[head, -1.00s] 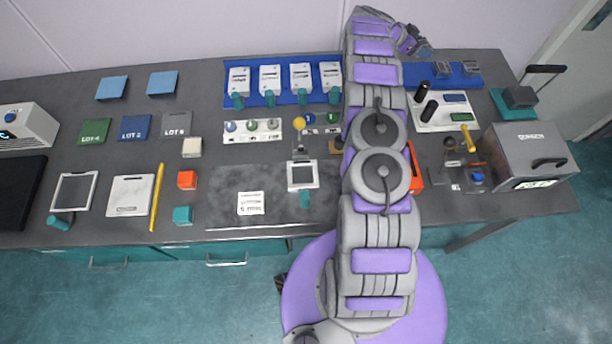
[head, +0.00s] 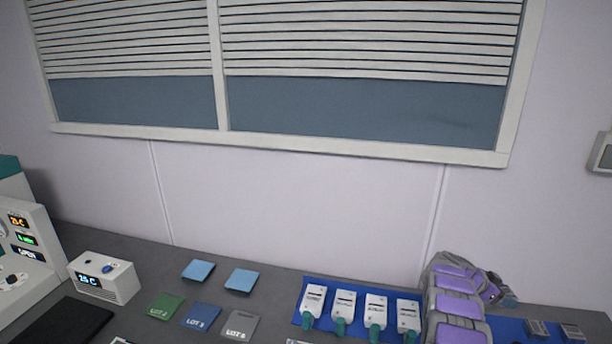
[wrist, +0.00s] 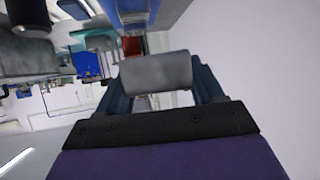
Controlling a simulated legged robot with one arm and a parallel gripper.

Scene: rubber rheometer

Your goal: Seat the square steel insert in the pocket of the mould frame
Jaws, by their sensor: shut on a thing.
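My gripper (wrist: 160,88) shows in the wrist view with its two dark blue fingers on either side of a plain grey block, which looks like the square steel insert (wrist: 157,73). The fingers are shut on it.
White units with teal handles (head: 344,305) stand in a row on a blue mat. Light blue pads (head: 240,279) and green, blue and grey lot squares (head: 201,317) lie left of them. A white display box (head: 104,278) stands further left. The wall and window fill the upper view.

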